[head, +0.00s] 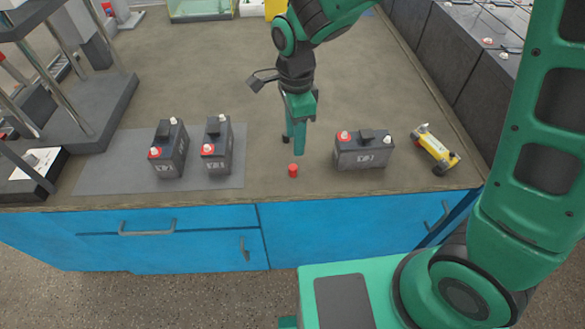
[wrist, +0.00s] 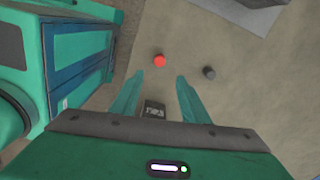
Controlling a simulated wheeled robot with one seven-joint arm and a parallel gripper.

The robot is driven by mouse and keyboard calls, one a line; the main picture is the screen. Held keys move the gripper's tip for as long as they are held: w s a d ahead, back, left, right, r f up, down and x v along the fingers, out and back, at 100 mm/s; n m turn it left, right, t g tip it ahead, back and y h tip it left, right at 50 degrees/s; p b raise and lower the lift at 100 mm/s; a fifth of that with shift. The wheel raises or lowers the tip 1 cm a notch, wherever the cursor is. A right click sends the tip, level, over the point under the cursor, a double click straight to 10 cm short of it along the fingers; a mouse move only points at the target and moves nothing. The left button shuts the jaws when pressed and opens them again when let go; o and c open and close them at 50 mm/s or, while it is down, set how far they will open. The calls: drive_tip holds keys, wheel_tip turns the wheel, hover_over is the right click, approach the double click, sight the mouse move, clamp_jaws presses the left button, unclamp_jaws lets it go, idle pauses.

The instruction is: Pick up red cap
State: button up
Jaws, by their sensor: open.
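The red cap (head: 293,170) is a small red cylinder near the front edge of the worktop, between the dark batteries. It also shows in the wrist view (wrist: 159,60), a little beyond my fingertips. My gripper (head: 296,146) is open and points down just behind and above the cap in the head view. In the wrist view, my gripper (wrist: 155,80) has its two green fingers apart with nothing held between them. The cap is apart from both fingers.
A small black cap (head: 285,139) stands behind the gripper. A battery (head: 362,152) stands right of the cap, with a yellow object (head: 435,149) farther right. Two batteries (head: 168,150) (head: 217,146) stand left on a grey mat (head: 110,172). The worktop behind is largely clear.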

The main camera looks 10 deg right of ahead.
hover_over(292, 167)
drive_tip(key=f, duration=0.5)
drive_tip(key=shift+w+d, duration=0.1)
drive_tip(key=shift+d, duration=0.3)
drive_tip(key=shift+a+f, duration=0.2)
drive_tip(key=shift+f, duration=1.15)
drive_tip(key=shift+a+f, duration=0.15)
drive_tip(key=shift+f, duration=1.2)
clamp_jaws()
